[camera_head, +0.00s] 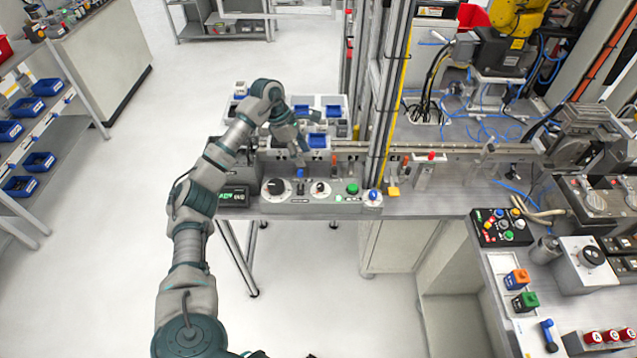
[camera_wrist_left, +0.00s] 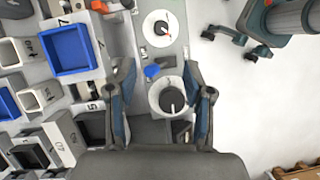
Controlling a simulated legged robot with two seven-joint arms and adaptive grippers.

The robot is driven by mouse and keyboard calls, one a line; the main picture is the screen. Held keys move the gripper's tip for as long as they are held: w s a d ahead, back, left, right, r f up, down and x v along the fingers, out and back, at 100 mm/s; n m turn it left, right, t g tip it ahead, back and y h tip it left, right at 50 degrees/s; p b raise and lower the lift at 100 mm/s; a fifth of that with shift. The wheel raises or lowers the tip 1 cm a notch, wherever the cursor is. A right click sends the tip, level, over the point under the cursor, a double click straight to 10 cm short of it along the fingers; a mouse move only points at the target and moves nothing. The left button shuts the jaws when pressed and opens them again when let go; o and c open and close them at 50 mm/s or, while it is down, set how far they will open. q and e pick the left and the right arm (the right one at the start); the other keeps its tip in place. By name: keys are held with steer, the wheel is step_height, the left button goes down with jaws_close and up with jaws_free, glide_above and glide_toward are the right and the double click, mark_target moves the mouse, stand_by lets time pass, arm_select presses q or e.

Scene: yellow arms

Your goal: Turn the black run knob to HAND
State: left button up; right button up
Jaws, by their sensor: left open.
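A large black knob (camera_head: 276,187) sits on a round white dial at the left end of a grey control panel (camera_head: 310,208). In the left wrist view the black knob (camera_wrist_left: 172,99) carries a pale pointer line. The dial lettering is too small to read, so I cannot tell its setting. My left gripper (camera_head: 298,152) hangs over the panel, pointing down. In the left wrist view its open fingers (camera_wrist_left: 160,70) stand either side of the knob, which appears nearer the right finger. I see no contact; the height gap is unclear. My right gripper is not in view.
A small blue knob (camera_wrist_left: 152,71) sits close by the black one. A smaller dial with a red pointer (camera_head: 320,188), a green button (camera_head: 352,188) and a blue button (camera_head: 373,195) lie further right. Blue bins (camera_head: 317,141) stand behind. Open floor lies in front.

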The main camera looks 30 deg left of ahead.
mark_target(320, 185)
arm_select(q)
steer(key=x, duration=1.3)
steer(key=shift+d+f, duration=0.15)
jaws_close()
